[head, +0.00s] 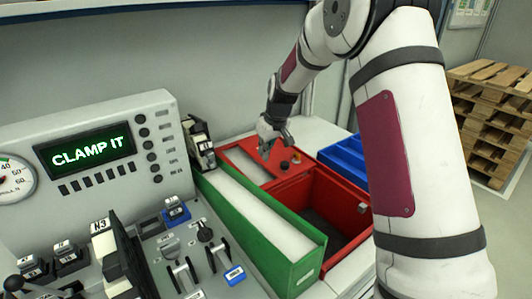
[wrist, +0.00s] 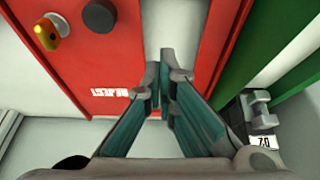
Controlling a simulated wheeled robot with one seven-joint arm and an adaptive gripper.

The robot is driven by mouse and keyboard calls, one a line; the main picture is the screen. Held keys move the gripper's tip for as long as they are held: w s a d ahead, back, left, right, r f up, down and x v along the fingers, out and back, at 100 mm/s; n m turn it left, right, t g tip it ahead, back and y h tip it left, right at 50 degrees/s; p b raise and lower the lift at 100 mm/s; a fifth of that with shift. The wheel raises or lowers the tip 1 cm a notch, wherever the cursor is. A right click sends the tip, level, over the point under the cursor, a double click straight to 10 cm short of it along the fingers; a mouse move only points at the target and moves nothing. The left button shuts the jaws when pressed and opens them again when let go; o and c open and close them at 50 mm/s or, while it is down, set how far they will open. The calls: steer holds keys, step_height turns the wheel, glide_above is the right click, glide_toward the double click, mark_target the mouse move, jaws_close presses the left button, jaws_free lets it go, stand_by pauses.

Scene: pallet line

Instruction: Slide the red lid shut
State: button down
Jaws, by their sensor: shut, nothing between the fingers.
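A red bin (head: 318,208) stands right of the green trough in the head view, its near compartment open from above. A flat red panel, apparently the lid (head: 290,170), lies at the far side of that opening and leaves it uncovered. A dark knob and a yellow-orange knob sit on this panel. In the wrist view the red panel (wrist: 95,65) carries the word REJECT and both knobs. My gripper (head: 267,147) is over the far part of the red bin, pointing down. Its fingers (wrist: 162,75) are together and empty; whether they touch the red surface I cannot tell.
A long green trough (head: 262,226) runs along the bin's left side. A blue tray (head: 345,157) stands behind right. A control console (head: 85,150) reading CLAMP IT, with levers, fills the left. Wooden pallets (head: 492,122) are stacked at far right.

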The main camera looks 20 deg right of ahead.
steer(key=x, duration=0.7)
steer(key=shift+s+d+f, duration=0.15)
steer(key=shift+s+f, duration=0.1)
steer(key=shift+s, duration=0.05)
steer(key=s, duration=0.1)
steer(key=s+p, duration=0.1)
steer(key=s, duration=0.1)
steer(key=shift+s+d+r, duration=0.1)
steer(key=shift+d, duration=0.3)
